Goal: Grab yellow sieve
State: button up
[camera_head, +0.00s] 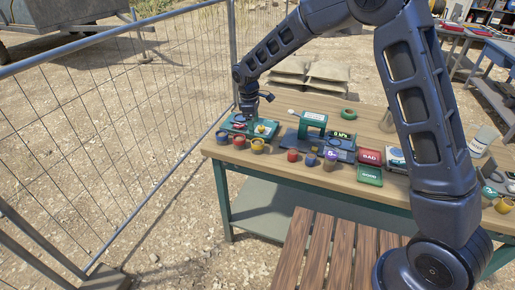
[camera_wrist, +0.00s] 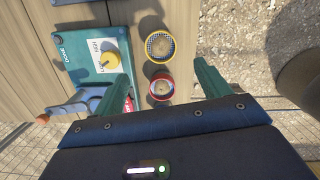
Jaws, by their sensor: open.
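The yellow sieve (camera_head: 258,145) is a small round cup near the front edge of the workbench, at the right end of a short row. In the wrist view the yellow sieve (camera_wrist: 149,45) shows from above as a yellow ring with dark mesh, beyond my fingertips. A red sieve (camera_head: 240,143) stands beside it; in the wrist view the red sieve (camera_wrist: 152,89) appears between my two fingers. My gripper (camera_wrist: 163,77) is open and empty. In the head view my gripper (camera_head: 250,109) is above the green device, behind the sieves.
A blue cup (camera_head: 222,137) ends the row at left. More cups, a green and grey apparatus (camera_head: 314,119) and red and green boxes lie right. A wire fence (camera_head: 120,130) stands left.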

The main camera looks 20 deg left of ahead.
jog(key=shift+s+a+f, duration=0.15)
jog(key=shift+a+f, duration=0.05)
jog(key=shift+f, duration=0.35)
send_over(257, 144)
jog(key=a, duration=0.1)
notch_tip(257, 144, down, 5)
jog(key=shift+a+r, duration=0.1)
jog(key=shift+r, duration=0.05)
jog(key=shift+d+f, duration=0.2)
jog(key=shift+f, duration=0.65)
jog(key=shift+d+f, duration=0.25)
jog(key=shift+f, duration=0.65)
jog(key=shift+d+f, duration=0.2)
jog(key=shift+f, duration=0.65)
jog(key=shift+c, duration=0.3)
jog(key=c, duration=1)
